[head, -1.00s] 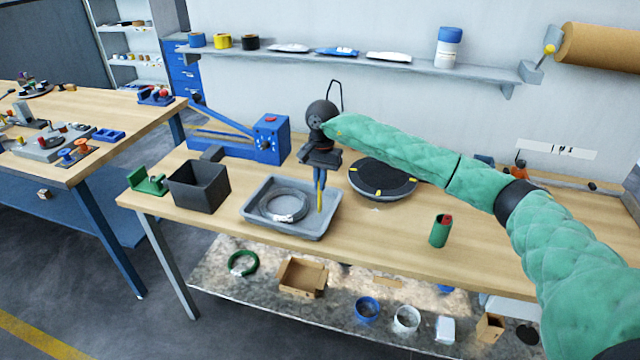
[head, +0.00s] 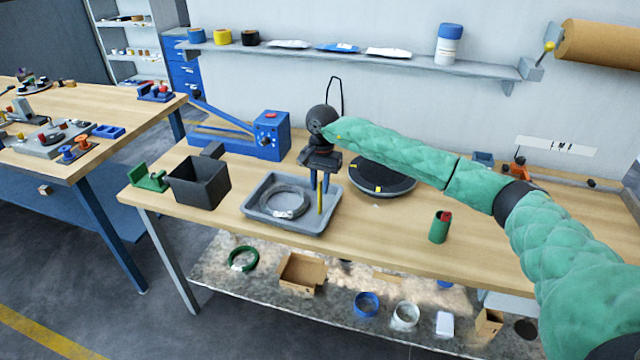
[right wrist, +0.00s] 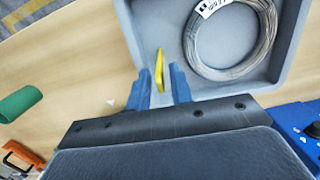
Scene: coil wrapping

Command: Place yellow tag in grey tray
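The grey tray (head: 285,226) sits on the workbench with a coil of grey wire (head: 283,213) inside it. My right gripper (head: 319,184) is over the tray's right end, fingers pointing down. The yellow tag (head: 320,197) is a thin upright strip between and below the fingers, over the tray's right part. In the right wrist view the fingers (right wrist: 160,88) are spread, with gaps on both sides of the yellow tag (right wrist: 159,70). Whether the tag touches the tray (right wrist: 165,22) cannot be told. My left gripper is not in view.
A dark bin (head: 200,183) stands left of the tray. A black turntable (head: 383,178) is behind and right of it. A green cylinder (head: 439,227) stands to the right. A blue device (head: 262,137) is at the back. The bench front is mostly clear.

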